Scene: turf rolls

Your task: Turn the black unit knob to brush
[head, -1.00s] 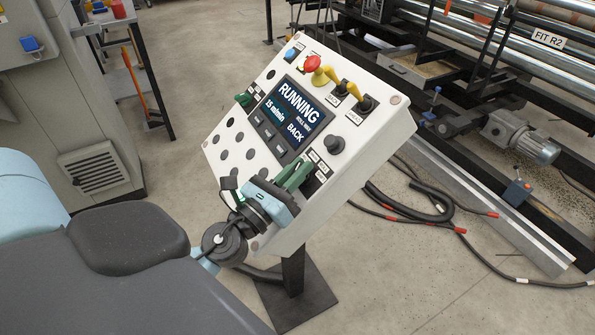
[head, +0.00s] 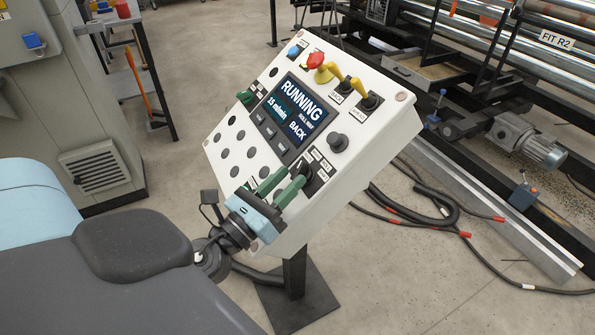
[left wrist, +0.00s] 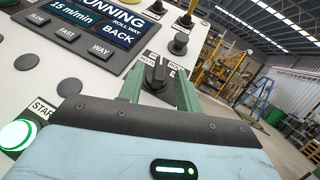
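The black unit knob (left wrist: 156,74) is on the lower right of the white control panel, on a dark square plate with small labels around it that are partly covered. In the head view the knob (head: 307,170) is small and partly hidden by my gripper. My left gripper (head: 291,178) has two green fingers pointing up the panel toward the knob. In the left wrist view the fingers (left wrist: 158,88) are open, one each side of the knob, with a gap visible at the right finger. Contact with the left finger cannot be told. My right gripper is out of view.
The panel screen (head: 294,113) reads RUNNING, 15 m/min, BACK. Machine rollers stand behind right; cables lie on the floor.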

